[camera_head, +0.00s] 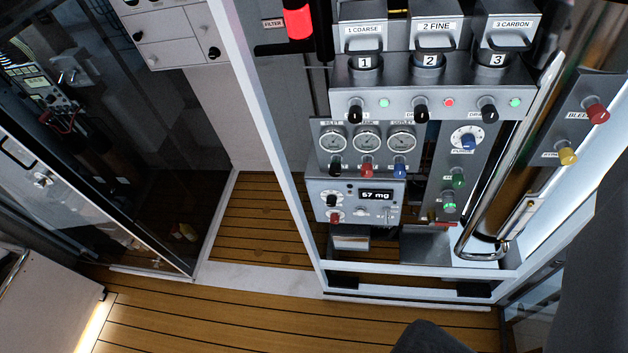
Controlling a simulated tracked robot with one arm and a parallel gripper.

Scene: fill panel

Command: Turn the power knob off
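The fill panel (362,188) stands in a white frame at the right of the view. Its lower box has a small display (376,195) reading 57 mg, a black knob (331,200) and a red knob (334,218). A blue knob (468,142) sits on a round white dial to the right, with two green knobs (457,180) below it. The labels are too small to read, so I cannot tell which is the power knob or how it is set. No gripper fingers show. A dark rounded shape at the bottom edge is unclear.
Three filter housings (430,62) top the panel, above black knobs and small lights, one red. Below are several gauges (367,140) and coloured knobs. A shiny curved pipe (520,160) and a red knob (597,112) are at right. Wooden floor (200,318) is clear in front; a glass door (90,150) stands left.

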